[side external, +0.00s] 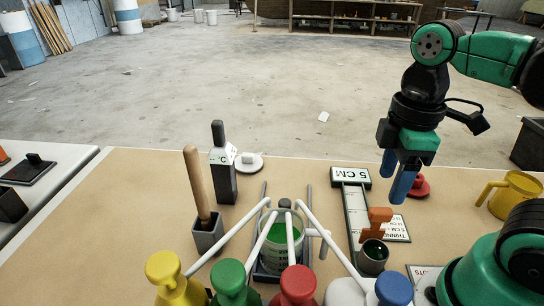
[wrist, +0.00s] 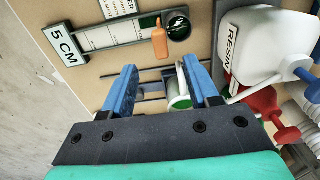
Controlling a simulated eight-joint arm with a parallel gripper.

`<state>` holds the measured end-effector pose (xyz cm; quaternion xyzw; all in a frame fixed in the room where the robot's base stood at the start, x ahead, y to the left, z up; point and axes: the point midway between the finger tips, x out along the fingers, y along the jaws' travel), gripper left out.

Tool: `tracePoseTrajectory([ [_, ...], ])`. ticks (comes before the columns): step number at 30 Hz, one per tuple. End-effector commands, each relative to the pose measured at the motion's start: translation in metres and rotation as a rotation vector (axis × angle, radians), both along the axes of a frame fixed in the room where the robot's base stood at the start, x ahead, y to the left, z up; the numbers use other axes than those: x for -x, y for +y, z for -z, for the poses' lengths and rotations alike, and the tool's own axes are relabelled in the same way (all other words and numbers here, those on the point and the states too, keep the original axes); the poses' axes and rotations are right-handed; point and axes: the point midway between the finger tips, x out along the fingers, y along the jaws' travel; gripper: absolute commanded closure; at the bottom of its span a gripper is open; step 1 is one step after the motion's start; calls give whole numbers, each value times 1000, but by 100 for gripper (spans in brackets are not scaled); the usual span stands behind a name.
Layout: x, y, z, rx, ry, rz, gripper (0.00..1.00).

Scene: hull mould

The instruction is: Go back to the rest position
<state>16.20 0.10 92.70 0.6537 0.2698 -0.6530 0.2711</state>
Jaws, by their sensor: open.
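My gripper (side external: 396,184) hangs above the right side of the tan bench in the side view, blue fingers pointing down. The fingers are apart with nothing between their tips, and they look clear of the bench. In the wrist view my gripper (wrist: 160,70) shows the same open fingers. The cup with green liquid (wrist: 180,101) appears between and beyond them, partly hidden by the right finger. In the side view this cup (side external: 272,256) stands at the middle of the bench among white pump spouts.
Pump bottles in yellow (side external: 172,285), green (side external: 232,287), red (side external: 295,288) and other colours line the front. A 5 CM gauge (side external: 352,178), dark pot (side external: 373,259), red lid (side external: 419,187) and yellow jug (side external: 517,193) are right. A wooden-handled tool (side external: 196,185) stands left.

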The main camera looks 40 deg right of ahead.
Motion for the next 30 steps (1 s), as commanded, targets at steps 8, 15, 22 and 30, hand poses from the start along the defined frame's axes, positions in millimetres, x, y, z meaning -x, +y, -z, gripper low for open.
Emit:
tracePoseTrajectory([
  [8,0,0,-2,0,0,0,46],
  [15,-36,0,14,-29,-207,260,46],
  [22,-87,-1,24,-198,-535,683,46],
  [30,-95,-1,23,-248,-590,762,46],
])
